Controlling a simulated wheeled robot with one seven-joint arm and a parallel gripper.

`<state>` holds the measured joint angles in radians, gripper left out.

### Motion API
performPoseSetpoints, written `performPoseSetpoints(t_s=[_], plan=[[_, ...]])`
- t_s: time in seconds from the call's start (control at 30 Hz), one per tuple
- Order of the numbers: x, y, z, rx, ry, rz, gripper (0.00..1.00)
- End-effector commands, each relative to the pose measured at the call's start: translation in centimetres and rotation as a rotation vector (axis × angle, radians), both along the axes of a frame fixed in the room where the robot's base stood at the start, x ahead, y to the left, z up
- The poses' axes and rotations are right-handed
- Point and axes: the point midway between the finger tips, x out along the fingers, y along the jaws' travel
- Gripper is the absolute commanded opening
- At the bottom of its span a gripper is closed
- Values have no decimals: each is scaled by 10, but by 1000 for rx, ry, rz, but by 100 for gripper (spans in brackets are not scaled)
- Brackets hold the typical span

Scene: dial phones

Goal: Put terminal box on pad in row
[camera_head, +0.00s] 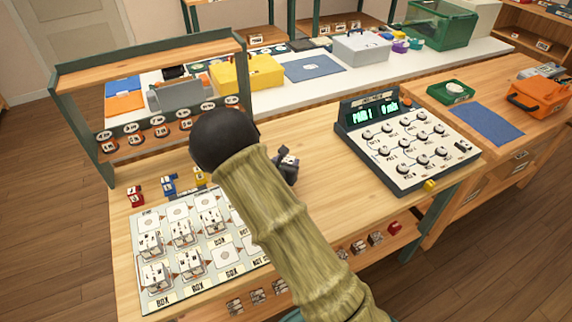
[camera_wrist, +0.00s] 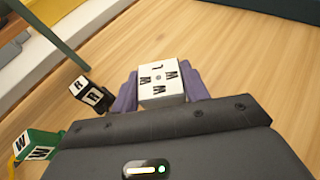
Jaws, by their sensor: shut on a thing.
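A white terminal box (camera_wrist: 162,82) with black letters on its top sits between the purple fingers of my gripper (camera_wrist: 160,92) in the wrist view. My gripper is shut on it, over bare wood; I cannot tell whether the box touches the wood. In the head view my arm hides most of the gripper, and only a dark part shows beside the arm. A board of printed pads (camera_head: 150,300) lies at the lower left of the bench. Several white boxes (camera_head: 182,233) stand on its pads. Other pads, such as one in the back row (camera_head: 177,212), look bare. My arm covers the board's right side.
Small red (camera_head: 135,194), blue (camera_head: 169,185) and yellow (camera_head: 200,178) pieces stand behind the board. In the wrist view a black-and-white piece (camera_wrist: 92,95) and a green piece (camera_wrist: 38,146) are left of my gripper. A dial console (camera_head: 410,150) stands at right. A shelf (camera_head: 150,65) rises behind.

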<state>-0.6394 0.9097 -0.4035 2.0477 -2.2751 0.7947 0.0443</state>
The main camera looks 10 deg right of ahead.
Motion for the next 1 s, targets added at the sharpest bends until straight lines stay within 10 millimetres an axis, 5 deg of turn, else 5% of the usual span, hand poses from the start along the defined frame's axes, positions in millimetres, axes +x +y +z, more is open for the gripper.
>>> performPoseSetpoints(t_s=[0.47,0.5,0.57,1.0], plan=[[0,0,-14,0,0,0,21],[0,0,-13,0,0,0,53],[0,0,-12,0,0,0,65],[-2,1,-8,1,1,1,67]])
